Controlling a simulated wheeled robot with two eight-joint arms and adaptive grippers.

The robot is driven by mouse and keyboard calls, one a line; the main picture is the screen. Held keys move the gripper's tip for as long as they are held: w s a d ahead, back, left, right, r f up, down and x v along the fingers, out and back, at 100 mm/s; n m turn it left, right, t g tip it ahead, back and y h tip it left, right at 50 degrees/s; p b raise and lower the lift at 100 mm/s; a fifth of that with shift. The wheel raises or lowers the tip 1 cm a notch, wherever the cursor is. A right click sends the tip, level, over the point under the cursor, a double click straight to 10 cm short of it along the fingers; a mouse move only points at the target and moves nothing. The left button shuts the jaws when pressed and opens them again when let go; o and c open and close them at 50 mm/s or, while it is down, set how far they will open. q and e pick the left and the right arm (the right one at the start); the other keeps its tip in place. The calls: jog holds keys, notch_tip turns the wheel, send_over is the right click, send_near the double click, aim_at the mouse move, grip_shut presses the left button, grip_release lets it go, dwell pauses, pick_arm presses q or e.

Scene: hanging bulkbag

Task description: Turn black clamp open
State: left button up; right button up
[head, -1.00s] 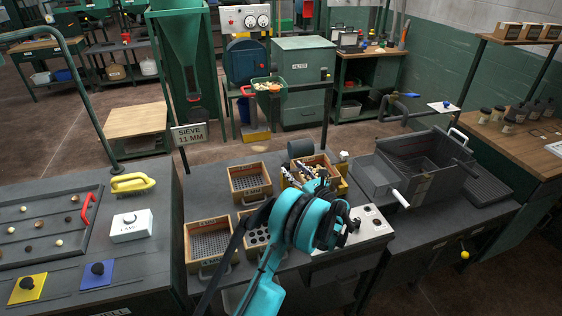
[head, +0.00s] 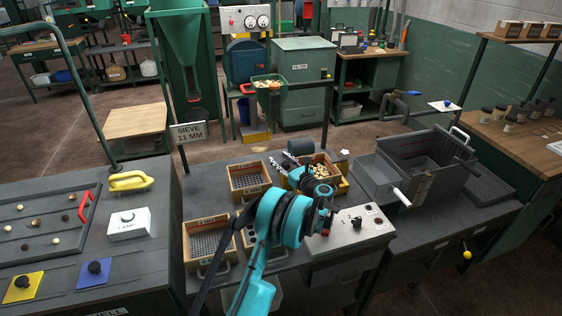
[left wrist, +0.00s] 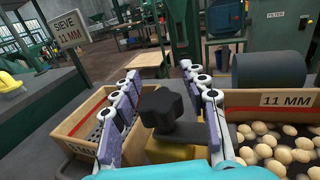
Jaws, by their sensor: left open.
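The black clamp is a black star-shaped knob (left wrist: 161,108) on a dark bar over a yellow block (left wrist: 172,152), in the middle of the left wrist view. My left gripper (left wrist: 162,104) is open, with one set of pale, purple-padded fingers on each side of the knob. I cannot tell whether the pads touch it. In the head view my left gripper (head: 290,172) is by the bin of round pieces, and my teal wrist hides the knob.
A wooden bin (left wrist: 285,99) labelled 11 MM, holding pale round pieces, stands right of the knob. A wooden sieve tray (head: 249,181) is on the left. A grey control panel (head: 365,226) and a metal box (head: 425,165) lie to the right.

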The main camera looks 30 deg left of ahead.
aim_at(288, 162)
pick_arm(q)
grip_shut()
jog(key=shift+m+t, duration=0.3)
jog(key=shift+t, duration=0.1)
jog(key=d+m+t+h+b, duration=0.1)
jog(key=m+t+h, duration=0.2)
jog(key=m+h, duration=0.1)
jog(key=w+d+m+t+h+b, duration=0.1)
jog(key=m+t+h, duration=0.3)
jog(key=h, duration=0.2)
jog(key=w+m+t+h+b, duration=0.1)
jog(key=m+t+h, duration=0.2)
jog(key=m+h, duration=0.1)
jog(key=shift+d+h, duration=0.4)
jog(key=shift+h, duration=0.4)
jog(key=shift+d+m+g+h, duration=0.15)
jog(key=shift+d+m+h, duration=0.15)
jog(key=shift+m+h, duration=0.8)
jog(key=shift+d+m+g+h, duration=0.25)
jog(key=shift+m+h, duration=0.45)
jog(key=shift+h, duration=0.8)
jog(key=shift+d+m+g+h, duration=0.1)
jog(key=shift+d+m+h, duration=0.2)
jog(key=shift+m+h, duration=0.8)
jog(key=shift+h, duration=0.3)
